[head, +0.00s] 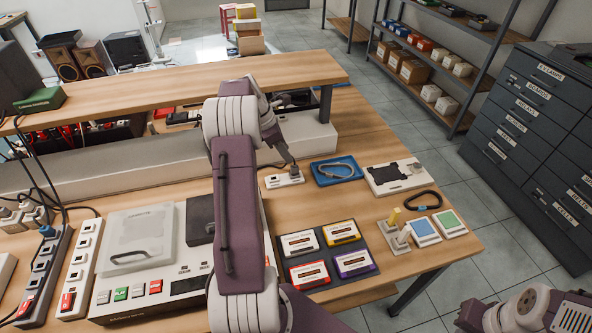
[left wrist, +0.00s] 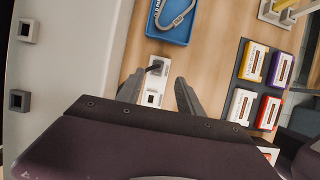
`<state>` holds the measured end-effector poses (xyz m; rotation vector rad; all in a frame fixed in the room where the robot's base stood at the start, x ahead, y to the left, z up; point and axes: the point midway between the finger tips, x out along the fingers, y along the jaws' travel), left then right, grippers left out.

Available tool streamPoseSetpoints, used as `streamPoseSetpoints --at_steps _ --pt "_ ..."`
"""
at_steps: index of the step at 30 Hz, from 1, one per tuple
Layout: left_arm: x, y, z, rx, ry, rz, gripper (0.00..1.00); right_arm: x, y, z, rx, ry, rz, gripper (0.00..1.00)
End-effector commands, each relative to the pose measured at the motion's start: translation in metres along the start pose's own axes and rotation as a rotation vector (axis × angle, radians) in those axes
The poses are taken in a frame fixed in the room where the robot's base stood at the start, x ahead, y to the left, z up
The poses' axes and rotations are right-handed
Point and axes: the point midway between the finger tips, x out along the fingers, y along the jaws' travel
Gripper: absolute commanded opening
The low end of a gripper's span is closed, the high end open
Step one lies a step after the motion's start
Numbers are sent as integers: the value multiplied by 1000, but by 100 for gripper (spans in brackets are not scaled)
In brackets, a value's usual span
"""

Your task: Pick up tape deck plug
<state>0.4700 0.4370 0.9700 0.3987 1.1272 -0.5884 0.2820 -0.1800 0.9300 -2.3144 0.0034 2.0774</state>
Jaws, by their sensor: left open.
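A black plug (left wrist: 156,68) sits in a short white socket strip (left wrist: 152,98) on the table, between and just beyond my left fingertips in the left wrist view. My left gripper (left wrist: 157,82) is open, with one finger on each side of the strip. In the head view the gripper (head: 293,172) reaches down over the right end of the same strip (head: 277,182) and largely hides the plug. I cannot tell whether the fingers touch it. The tape deck (head: 150,302) stands at the lower left. Only part of my right arm shows at the lower right; its fingertips are out of frame.
A dark mat (head: 283,262) with several cassettes lies nearer. A pegged stand (head: 397,246) is to the right. A raised shelf (head: 160,92) runs along the back. Longer socket strips (head: 84,262) stand at left.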

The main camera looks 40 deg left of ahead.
Motion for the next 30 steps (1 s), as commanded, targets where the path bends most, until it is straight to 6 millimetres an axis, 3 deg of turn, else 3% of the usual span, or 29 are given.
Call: streamPoseSetpoints --at_steps 7,11,19,27,30 --pt "35 -1 0 1 1 -4 44 3 0 0 0 0 0 0" --pt "41 -1 0 1 0 -2 44 3 0 0 0 0 0 0" --pt "85 -2 -3 2 1 -4 44 5 0 0 0 0 0 0" --pt "90 -2 -3 2 1 -1 44 5 0 0 0 0 0 0" --pt "90 -2 -3 2 1 -1 19 5 0 0 0 0 0 0"
